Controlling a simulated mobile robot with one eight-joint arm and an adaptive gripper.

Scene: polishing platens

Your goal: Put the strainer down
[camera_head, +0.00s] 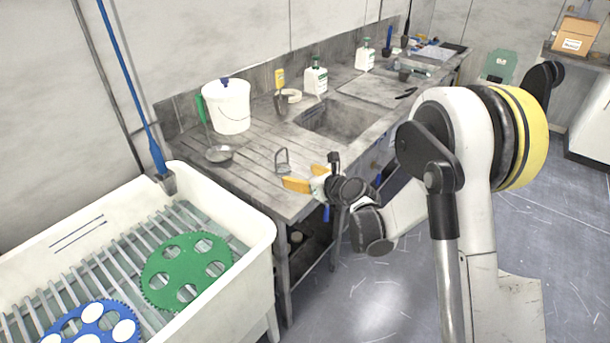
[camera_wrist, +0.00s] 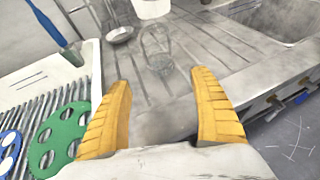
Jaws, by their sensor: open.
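The strainer (camera_head: 282,163) looks like a small grey mesh piece with an upright loop handle. It stands on the grooved drainboard (camera_head: 250,160) near its front edge. It also shows in the wrist view (camera_wrist: 157,50), just beyond the fingertips and apart from them. My gripper (camera_head: 308,177) is open and empty, at the drainboard's front edge. In the wrist view its two yellow fingers (camera_wrist: 162,82) are spread wide, with bare grey surface between them.
A shallow metal bowl (camera_head: 219,155), a white bucket (camera_head: 227,108) and bottles (camera_head: 315,78) stand further back. The sink basin (camera_head: 340,120) is to the right. A white trough (camera_head: 262,235) with green (camera_head: 165,262) and blue (camera_head: 75,325) discs is at left.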

